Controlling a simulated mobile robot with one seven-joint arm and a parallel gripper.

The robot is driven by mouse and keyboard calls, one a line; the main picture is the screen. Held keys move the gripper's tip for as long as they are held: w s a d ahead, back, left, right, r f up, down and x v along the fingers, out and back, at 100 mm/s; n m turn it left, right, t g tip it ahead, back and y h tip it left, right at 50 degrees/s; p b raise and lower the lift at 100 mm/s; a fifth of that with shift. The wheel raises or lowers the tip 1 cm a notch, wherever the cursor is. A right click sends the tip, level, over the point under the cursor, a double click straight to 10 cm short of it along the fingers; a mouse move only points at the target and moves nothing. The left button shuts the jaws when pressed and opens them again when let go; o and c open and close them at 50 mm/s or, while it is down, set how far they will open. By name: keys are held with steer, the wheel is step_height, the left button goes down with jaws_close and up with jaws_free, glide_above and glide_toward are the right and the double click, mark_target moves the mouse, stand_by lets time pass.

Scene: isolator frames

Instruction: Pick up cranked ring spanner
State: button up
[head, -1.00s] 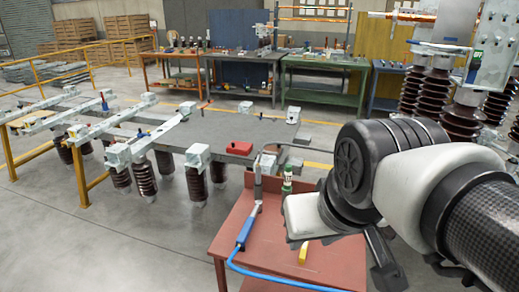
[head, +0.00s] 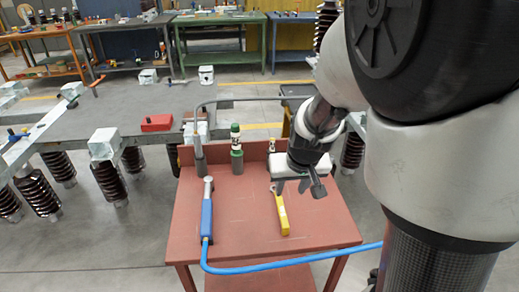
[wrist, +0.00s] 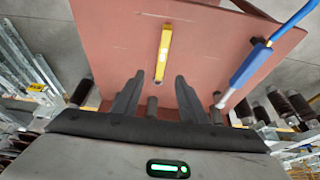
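A slim yellow tool (head: 282,214) lies on the red table (head: 330,225), right of its middle. It also shows in the wrist view (wrist: 163,50), ahead of my fingers. It may be the cranked ring spanner, but its ring shape is not clear. A blue-handled tool (head: 207,218) with a metal head lies to its left, joined to a blue hose; it shows at the right in the wrist view (wrist: 247,68). My gripper (head: 299,187) is above the table, near the yellow tool's far end. In the wrist view my gripper (wrist: 159,80) is open and empty between its fingers.
A green-and-white bottle (head: 237,150) and a grey upright cylinder (head: 199,158) stand at the table's back edge. The blue hose (head: 270,267) runs along the front. A grey platform (head: 120,118) with a red box (head: 156,123) lies behind. The table's front right is clear.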

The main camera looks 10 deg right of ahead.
steer(key=b, duration=0.4)
glide_toward(281, 206)
steer(key=f, duration=0.2)
steer(key=shift+w+d+f, duration=0.15)
steer(key=shift+d+f, duration=0.1)
steer(key=shift+d, duration=0.1)
steer(key=shift+w+a+b+x, duration=0.15)
steer(key=shift+b+x, duration=0.6)
steer(key=shift+x, duration=0.7)
steer(key=shift+w+a+b+x, duration=0.15)
steer(key=shift+b+x, duration=0.55)
steer(key=shift+x, duration=0.75)
steer(key=shift+r, duration=0.15)
steer(key=shift+c, duration=0.3)
jaws_close()
